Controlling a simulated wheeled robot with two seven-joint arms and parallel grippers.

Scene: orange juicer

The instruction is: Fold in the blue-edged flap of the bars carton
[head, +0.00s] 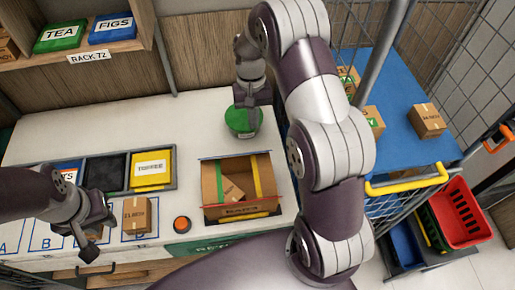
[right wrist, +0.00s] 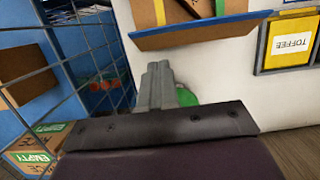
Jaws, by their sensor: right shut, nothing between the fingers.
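The bars carton (head: 238,211) stands open on the white counter, with a small brown box (head: 232,191) inside. Green and yellow strips show on its sides. Its blue-edged flap (head: 235,156) is at the far side and stands outward, not folded in; in the right wrist view the flap (right wrist: 200,32) shows its blue edge. My right gripper (head: 251,98) points down beyond the carton, apart from the flap. Its fingers (right wrist: 160,85) are shut and empty. My left gripper (head: 92,238) hangs at the left near a small box; its jaw opening is unclear.
A green round object (head: 242,121) is just below my right gripper. A tray with a yellow toffee bin (head: 152,169) lies left of the carton. An orange button (head: 182,224) is at its front left. A wire cage with a blue shelf (head: 392,125) stands at right.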

